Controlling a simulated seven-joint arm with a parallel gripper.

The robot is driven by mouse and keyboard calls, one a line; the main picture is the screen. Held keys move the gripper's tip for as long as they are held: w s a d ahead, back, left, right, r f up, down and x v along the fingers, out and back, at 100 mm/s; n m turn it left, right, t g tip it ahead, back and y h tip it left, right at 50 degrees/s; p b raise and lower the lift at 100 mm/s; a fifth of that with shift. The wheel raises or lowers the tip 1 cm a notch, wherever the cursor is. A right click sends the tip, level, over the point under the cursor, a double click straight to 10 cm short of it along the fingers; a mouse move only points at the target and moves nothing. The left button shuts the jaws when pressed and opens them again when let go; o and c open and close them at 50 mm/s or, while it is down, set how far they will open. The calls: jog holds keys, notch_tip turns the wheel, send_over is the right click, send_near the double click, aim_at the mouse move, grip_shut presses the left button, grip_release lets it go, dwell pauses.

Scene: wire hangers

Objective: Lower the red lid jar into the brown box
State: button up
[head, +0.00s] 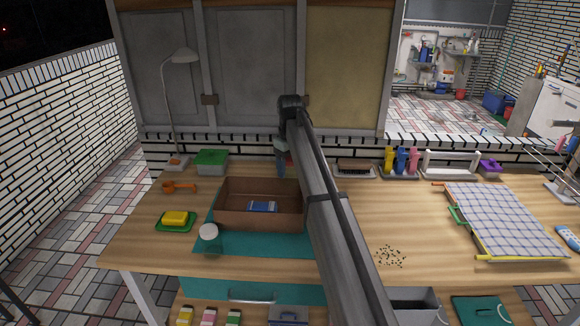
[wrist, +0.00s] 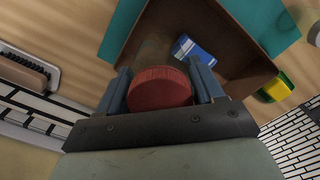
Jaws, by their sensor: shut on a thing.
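The red lid jar (wrist: 160,88) shows in the wrist view as a ribbed red lid between the two blue-grey fingers of my gripper (wrist: 163,84). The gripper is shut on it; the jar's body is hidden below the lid. In the head view my gripper (head: 282,160) is at the far side of the box, and my arm hides most of it and the jar. The open brown box (head: 232,217) stands on a teal mat, with a blue-and-white packet (head: 262,206) inside. The wrist view shows the box (wrist: 240,20) beyond the jar.
A white-capped jar (head: 209,232) stands in front of the box's left corner. A yellow sponge (head: 175,217) on a green dish is at left. A green-lidded container (head: 211,160) and a lamp (head: 170,100) are behind. A brush tray (head: 355,170) is at back right.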

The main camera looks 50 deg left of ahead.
aim_at(290, 187)
jog(key=shift+f, duration=0.15)
jog(key=shift+f, duration=4.05)
jog(key=shift+f, duration=2.5)
dwell(0.5)
jog(key=o, duration=1.2)
jog(key=shift+o, duration=0.2)
